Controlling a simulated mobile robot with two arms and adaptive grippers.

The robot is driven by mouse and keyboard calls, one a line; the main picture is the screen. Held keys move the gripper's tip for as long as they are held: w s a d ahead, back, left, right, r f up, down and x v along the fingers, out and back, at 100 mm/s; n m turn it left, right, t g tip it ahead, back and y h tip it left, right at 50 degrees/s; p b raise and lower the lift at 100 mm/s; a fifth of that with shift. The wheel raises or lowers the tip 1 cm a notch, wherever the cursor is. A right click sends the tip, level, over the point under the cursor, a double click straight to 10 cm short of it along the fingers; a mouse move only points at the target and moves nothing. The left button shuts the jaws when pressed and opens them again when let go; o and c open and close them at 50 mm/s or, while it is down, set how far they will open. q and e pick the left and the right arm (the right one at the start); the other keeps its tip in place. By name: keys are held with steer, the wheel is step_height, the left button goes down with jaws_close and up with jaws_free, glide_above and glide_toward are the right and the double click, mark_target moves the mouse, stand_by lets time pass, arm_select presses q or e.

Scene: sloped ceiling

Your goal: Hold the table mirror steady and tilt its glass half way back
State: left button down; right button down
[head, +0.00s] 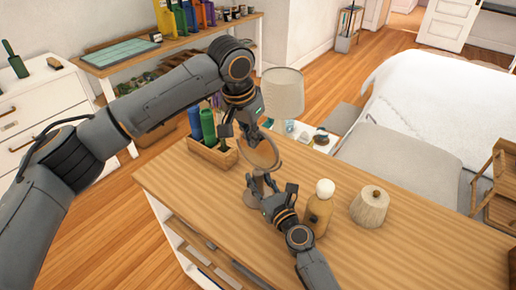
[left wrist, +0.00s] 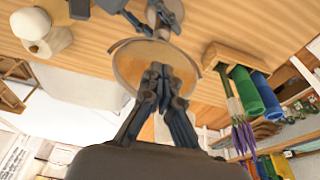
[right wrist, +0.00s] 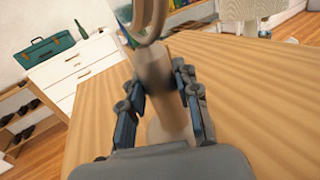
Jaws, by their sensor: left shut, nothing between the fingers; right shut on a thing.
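The table mirror has a round tan-framed glass (head: 264,155) on a stem, standing on the wooden table. Its glass is tilted. My right gripper (head: 264,190) is shut on the stem (right wrist: 154,75), which shows between its two fingers in the right wrist view; the round frame (right wrist: 150,22) rises above. My left gripper (left wrist: 160,70) is shut and empty, its fingertips in front of the glass (left wrist: 128,66) in the left wrist view. I cannot tell whether they touch it. The mirror's base is partly hidden by my right gripper in the head view.
The table's front (head: 200,200) is clear. A lamp (head: 283,92) stands beyond.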

arm_select(q)
steer(key=shift+w+d+f, duration=0.2)
steer(key=shift+w+d, duration=0.15)
steer(key=shift+w, duration=0.15)
steer(key=shift+w+d+f, duration=0.15)
steer(key=shift+w+d, duration=0.2)
steer(key=shift+w, duration=0.1)
arm_select(e)
steer(key=shift+s+f, duration=0.1)
stand_by(1.3)
arm_select(q)
steer(key=v, duration=1.1)
steer(key=shift+r, duration=0.2)
stand_by(0.8)
steer(key=shift+w+d, duration=0.1)
steer(key=shift+w, duration=0.05)
arm_select(e)
steer(key=c, duration=0.9)
jaws_free()
